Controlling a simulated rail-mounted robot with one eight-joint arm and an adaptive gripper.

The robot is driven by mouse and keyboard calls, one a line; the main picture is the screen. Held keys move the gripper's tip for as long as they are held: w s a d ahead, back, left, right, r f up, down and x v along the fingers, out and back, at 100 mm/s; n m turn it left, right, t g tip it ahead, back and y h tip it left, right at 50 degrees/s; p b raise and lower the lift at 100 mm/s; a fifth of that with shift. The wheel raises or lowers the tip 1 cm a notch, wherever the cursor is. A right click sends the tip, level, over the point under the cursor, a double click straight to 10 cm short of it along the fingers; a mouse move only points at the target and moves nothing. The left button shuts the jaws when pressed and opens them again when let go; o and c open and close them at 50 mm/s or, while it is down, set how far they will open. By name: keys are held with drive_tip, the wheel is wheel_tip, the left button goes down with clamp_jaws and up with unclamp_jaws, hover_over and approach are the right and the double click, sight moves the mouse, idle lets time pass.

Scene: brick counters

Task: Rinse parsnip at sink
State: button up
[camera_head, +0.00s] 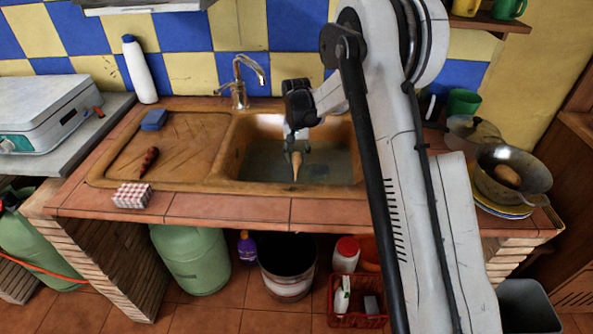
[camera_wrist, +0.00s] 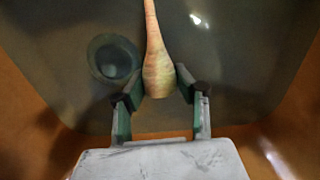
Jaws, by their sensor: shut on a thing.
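The parsnip (camera_head: 297,165) is pale tan and tapered. My gripper (camera_head: 295,146) is shut on its thick end and holds it over the sink basin, with the thin tip pointing down. In the wrist view the parsnip (camera_wrist: 158,65) lies between both fingers of my gripper (camera_wrist: 161,88). The sink (camera_head: 232,150) is orange-brown, with a dark, shiny basin bottom. The metal faucet (camera_head: 240,75) stands behind the basin, to the left of my gripper. Whether water is running I cannot tell. A round drain or cup-like shape (camera_wrist: 113,58) shows beside the parsnip in the wrist view.
A blue sponge (camera_head: 154,120) and a dark reddish long item (camera_head: 149,160) lie on the drainboard at left. A white bottle (camera_head: 139,70) stands behind it. A checkered box (camera_head: 132,196) sits at the front edge. A pan (camera_head: 512,172) rests on plates at right.

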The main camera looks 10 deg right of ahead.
drive_tip(key=shift+r+p, duration=3.1)
drive_tip(key=shift+r, duration=4.3)
drive_tip(key=shift+c, duration=0.2)
wheel_tip(320, 180, up, 4)
drive_tip(key=shift+p, duration=0.8)
drive_tip(key=shift+s, duration=0.1)
